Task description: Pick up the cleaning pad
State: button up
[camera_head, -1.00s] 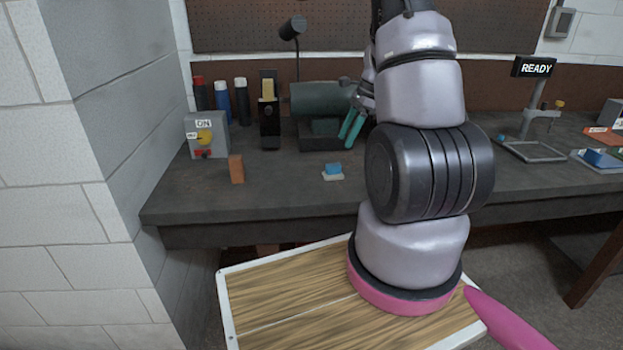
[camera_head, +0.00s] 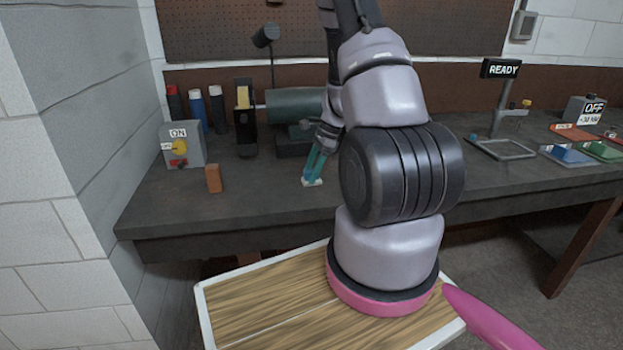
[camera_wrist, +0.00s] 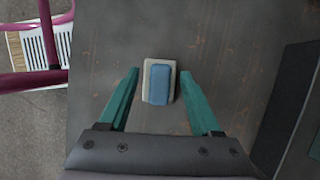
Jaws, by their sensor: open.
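The cleaning pad looks like a small blue block on a white base and lies flat on the dark bench top. In the wrist view the pad (camera_wrist: 160,84) sits between my gripper's two teal fingertips (camera_wrist: 159,74), with a gap on each side. My gripper is open and empty. In the head view my gripper (camera_head: 314,166) points down over the pad, and mostly the pad's white base (camera_head: 312,183) shows below the fingers. The fingers hide most of its blue part.
An orange-brown block (camera_head: 213,179) and a grey switch box (camera_head: 183,146) stand to the left on the bench (camera_head: 260,205). A dark green cylinder machine (camera_head: 295,105) is behind the gripper. A metal stand (camera_head: 503,150) and small trays are at right.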

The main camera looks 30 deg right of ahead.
aim_at(311, 170)
grip_shut()
jog(key=shift+r, duration=0.1)
notch_tip(311, 170, up, 10)
jog(key=shift+f, duration=0.1)
dwell(0.4)
